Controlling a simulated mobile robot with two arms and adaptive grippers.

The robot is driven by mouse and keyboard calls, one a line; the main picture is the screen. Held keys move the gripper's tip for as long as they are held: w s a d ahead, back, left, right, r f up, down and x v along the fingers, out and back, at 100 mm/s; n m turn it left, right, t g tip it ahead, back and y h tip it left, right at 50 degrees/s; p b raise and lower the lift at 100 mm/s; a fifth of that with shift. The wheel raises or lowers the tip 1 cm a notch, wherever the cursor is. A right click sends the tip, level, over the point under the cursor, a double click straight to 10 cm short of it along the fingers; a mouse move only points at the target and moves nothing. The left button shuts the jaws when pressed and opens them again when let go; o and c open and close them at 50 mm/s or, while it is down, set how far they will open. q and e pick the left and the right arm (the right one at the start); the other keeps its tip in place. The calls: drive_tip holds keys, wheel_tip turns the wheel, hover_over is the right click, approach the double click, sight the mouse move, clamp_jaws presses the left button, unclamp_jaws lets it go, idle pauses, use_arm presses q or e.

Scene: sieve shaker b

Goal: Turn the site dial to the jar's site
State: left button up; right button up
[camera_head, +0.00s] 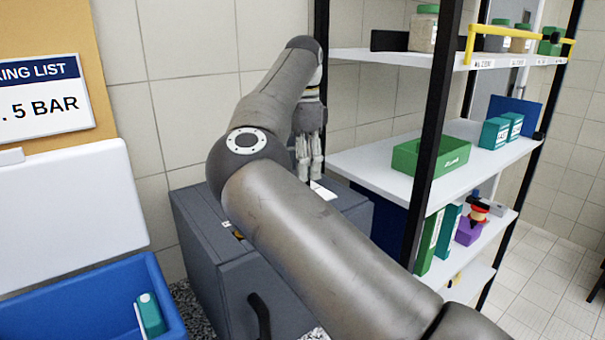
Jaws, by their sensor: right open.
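My right gripper (310,165) points down over the back of a dark grey cabinet-like unit (265,283), with its fingers close to a small white plate or card (324,191). It is open, and I see nothing between its fingers. My right arm crosses the middle of the view and covers much of the unit's top. I cannot make out the site dial; it may be hidden behind the arm. A jar with a green lid (423,32) stands on the top shelf at the right. Whether it is the task's jar I cannot tell. My left gripper is out of view.
A black-framed shelf rack (437,130) stands close right of the gripper, holding a green bin (430,154) and teal boxes (494,133). A yellow rail (520,34) fronts the top shelf. A blue bin (80,308) is at lower left. Tiled wall lies behind.

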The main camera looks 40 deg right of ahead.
drive_tip(key=shift+f, duration=0.95)
drive_tip(key=shift+s+f, duration=0.15)
drive_tip(key=shift+f, duration=0.15)
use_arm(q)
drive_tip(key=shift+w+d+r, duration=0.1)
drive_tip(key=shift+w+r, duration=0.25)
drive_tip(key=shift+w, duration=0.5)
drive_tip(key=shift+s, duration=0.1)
use_arm(e)
drive_tip(key=shift+c, duration=0.6)
drive_tip(key=c, duration=0.9)
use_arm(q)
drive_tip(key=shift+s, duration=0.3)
